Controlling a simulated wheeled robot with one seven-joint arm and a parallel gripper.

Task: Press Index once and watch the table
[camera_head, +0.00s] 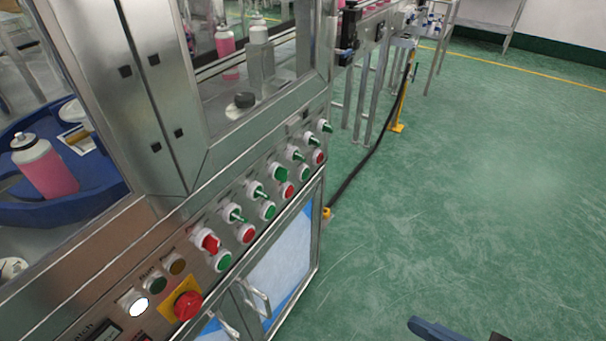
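The control panel (205,285) runs along the front of the steel machine. At its near end are a lit white button (133,302), a dark green button (156,283) and an amber-brown button (177,264). Their small labels are too blurred to read surely, so I cannot tell which one is Index. Behind the window at left is a blue round table (95,205) bearing an upright bottle of pink liquid (47,168). Part of what looks like my gripper (462,333) shows at the bottom edge, right of the panel and apart from it; its fingers are mostly cut off.
A red mushroom button on a yellow plate (187,305) sits close to the small buttons. Red and green buttons and selector knobs line the panel. Door handles (255,298) stick out below. A black cable (372,157) crosses the green floor, which is clear at right.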

